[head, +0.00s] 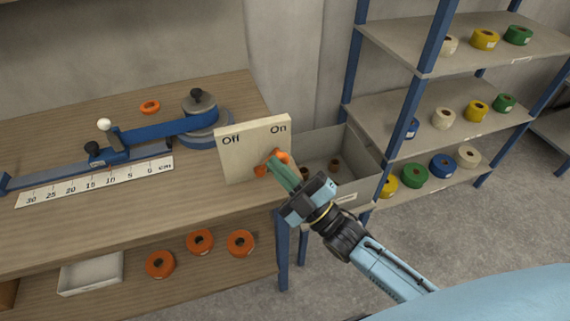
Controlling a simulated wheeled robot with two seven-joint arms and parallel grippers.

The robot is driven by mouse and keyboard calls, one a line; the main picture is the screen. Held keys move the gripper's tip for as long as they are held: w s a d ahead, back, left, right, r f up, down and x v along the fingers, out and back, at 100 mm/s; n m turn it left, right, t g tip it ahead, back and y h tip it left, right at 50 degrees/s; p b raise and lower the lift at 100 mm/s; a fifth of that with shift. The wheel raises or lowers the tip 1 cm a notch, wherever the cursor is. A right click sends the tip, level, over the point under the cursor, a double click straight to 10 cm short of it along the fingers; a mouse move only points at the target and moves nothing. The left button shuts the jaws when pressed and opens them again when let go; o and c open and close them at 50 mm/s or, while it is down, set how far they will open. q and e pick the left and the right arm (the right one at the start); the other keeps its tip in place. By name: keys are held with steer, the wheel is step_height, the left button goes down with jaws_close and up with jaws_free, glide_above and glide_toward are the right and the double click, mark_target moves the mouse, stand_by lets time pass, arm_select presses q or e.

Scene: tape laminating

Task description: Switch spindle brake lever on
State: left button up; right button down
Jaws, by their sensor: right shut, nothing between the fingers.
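The spindle brake panel (241,157) is an upright pale board at the right end of the wooden bench, marked "Off" on its left and "On" on its right. Its orange lever (261,170) is low on the right part of the board, with an orange end also showing higher up under "On". My right gripper (275,162) is at the lever, its green fingers closed and overlapping it in the picture. The fingers hide part of the lever, and I cannot tell whether they touch it. My left gripper is out of view.
A blue tape tool with a spindle (199,103) and a ruler (95,182) lie on the bench (60,233). A grey bin (345,165) stands right of the panel. Shelves (450,133) with tape rolls are at the right. Orange rolls (199,241) lie below the bench.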

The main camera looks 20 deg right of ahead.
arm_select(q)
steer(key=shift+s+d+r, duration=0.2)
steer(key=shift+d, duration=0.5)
arm_select(e)
steer(key=s+a+r+v, duration=0.1)
steer(key=v, duration=0.8)
steer(key=shift+s+d, duration=0.2)
steer(key=shift+s, duration=0.1)
steer(key=s+d+f+m+g+h, duration=0.1)
steer(key=d+f+m+g+h, duration=0.15)
steer(key=f, duration=0.75)
steer(key=s+d+f+m+g+h, duration=0.1)
steer(key=f+m+g+h, duration=0.25)
steer(key=f, duration=0.75)
steer(key=s+d+f+m+g+h, duration=0.2)
steer(key=f+m+h, duration=0.1)
steer(key=f, duration=0.7)
steer(key=s+f+m+g+h, duration=0.1)
steer(key=s+f+m+g, duration=0.1)
steer(key=s+f, duration=0.4)
steer(key=s+d+f+m+g+h, duration=0.1)
steer(key=s+f+g, duration=0.4)
steer(key=s, duration=0.6)
steer(key=s+d+f+m+g+h, duration=0.1)
steer(key=s+f+m+g, duration=0.1)
steer(key=s+f+g, duration=0.2)
steer(key=s+f, duration=0.3)
steer(key=s, duration=0.2)
steer(key=shift+s+m, duration=0.3)
